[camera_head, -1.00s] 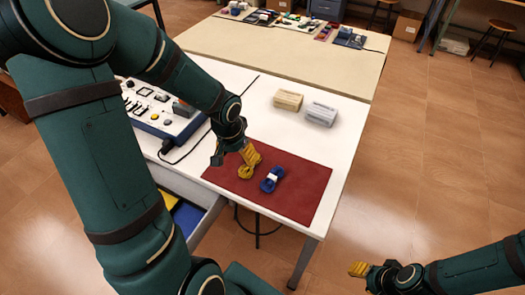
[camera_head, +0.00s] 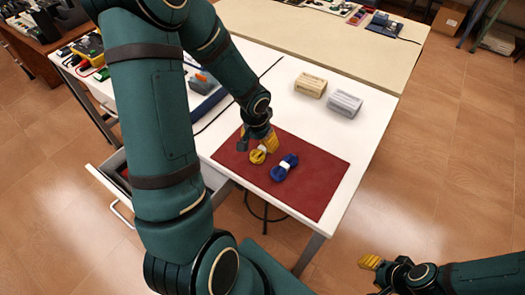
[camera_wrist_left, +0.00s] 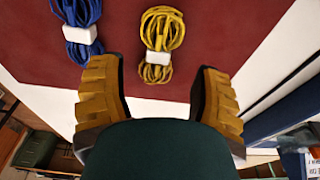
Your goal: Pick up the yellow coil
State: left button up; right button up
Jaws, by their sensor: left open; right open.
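The yellow coil (camera_head: 258,155), a bundle of cord with a white band, lies on the red mat (camera_head: 315,195). It also shows in the left wrist view (camera_wrist_left: 161,32), beyond the fingertips and between their lines. My left gripper (camera_head: 262,142) is just over the coil and hides part of it in the head view. In the left wrist view its two yellow ribbed fingers (camera_wrist_left: 160,90) are apart with nothing between them. My right gripper (camera_head: 370,265) is at the lower right, off the table over the floor, open and empty.
A blue coil (camera_head: 284,167) with a white band lies right beside the yellow one. A beige box (camera_head: 310,85) and a grey box (camera_head: 344,103) stand on the white table (camera_head: 290,115) behind the mat. An open drawer (camera_head: 110,180) sticks out at the left.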

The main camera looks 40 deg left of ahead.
aim_at(263, 148)
pick_arm(q)
jog(key=f+b, duration=0.1)
jog(key=f, duration=0.1)
jog(key=w+f, duration=0.1)
jog(key=f, duration=0.2)
jog(key=shift+w+b, duration=0.1)
jog(key=shift+b, duration=0.25)
grip_shut()
